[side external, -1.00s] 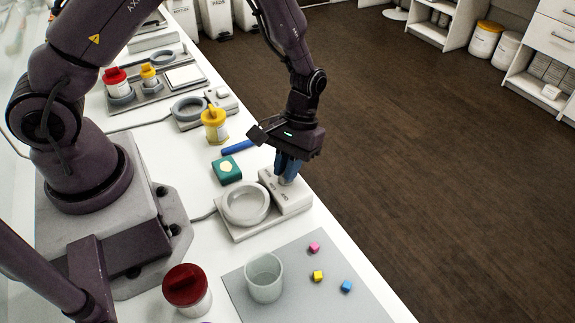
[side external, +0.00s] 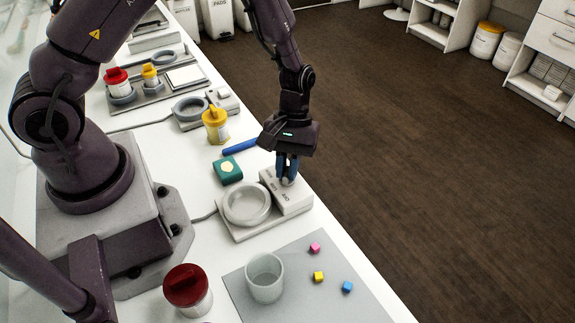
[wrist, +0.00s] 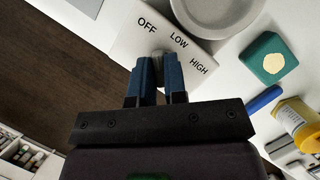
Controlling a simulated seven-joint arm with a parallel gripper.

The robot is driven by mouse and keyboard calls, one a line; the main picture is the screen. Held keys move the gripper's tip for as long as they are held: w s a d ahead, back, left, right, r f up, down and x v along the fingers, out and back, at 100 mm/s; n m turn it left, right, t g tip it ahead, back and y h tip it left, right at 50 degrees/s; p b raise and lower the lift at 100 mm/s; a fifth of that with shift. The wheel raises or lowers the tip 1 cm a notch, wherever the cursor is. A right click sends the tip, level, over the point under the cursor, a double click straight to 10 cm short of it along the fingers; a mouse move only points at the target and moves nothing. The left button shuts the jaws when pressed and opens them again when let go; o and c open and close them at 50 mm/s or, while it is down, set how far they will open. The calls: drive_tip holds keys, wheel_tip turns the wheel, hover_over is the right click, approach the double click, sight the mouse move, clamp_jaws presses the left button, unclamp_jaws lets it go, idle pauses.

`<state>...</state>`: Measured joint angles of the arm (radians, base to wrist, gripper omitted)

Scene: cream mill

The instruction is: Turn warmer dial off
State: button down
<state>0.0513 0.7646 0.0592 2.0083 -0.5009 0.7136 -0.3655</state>
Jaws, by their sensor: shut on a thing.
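The warmer (side external: 252,223) is a white unit with a round dish-like plate (side external: 247,203) and a raised control block (side external: 295,205). In the wrist view the block (wrist: 128,38) carries the printed words OFF, LOW and HIGH. My gripper (side external: 287,180) points down over the block, and its blue fingers are shut on the dial. A small grey part of the dial (wrist: 158,54) shows between the fingertips in the wrist view. The fingers hide most of the dial, so its pointer setting cannot be read.
A glass beaker (side external: 265,280) and small cubes (side external: 318,276) sit on a grey mat in front. A red-lidded jar (side external: 187,290) stands left of the mat.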

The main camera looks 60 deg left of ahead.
drive_tip(key=shift+s+d+f, duration=0.1)
drive_tip(key=shift+s, duration=0.05)
drive_tip(key=c, duration=1.2)
unclamp_jaws()
drive_tip(key=shift+o, duration=0.2)
drive_tip(key=v, duration=1.3)
drive_tip(key=s+a+r+m+t+y, duration=0.1)
drive_tip(key=s+r+m+t+y, duration=0.2)
drive_tip(key=s+r+m+t, duration=0.5)
drive_tip(key=s+r+m, duration=0.1)
drive_tip(key=s+r, duration=0.6)
drive_tip(key=r, duration=0.2)
drive_tip(key=shift+a+t, duration=0.2)
drive_tip(key=shift+t, duration=0.1)
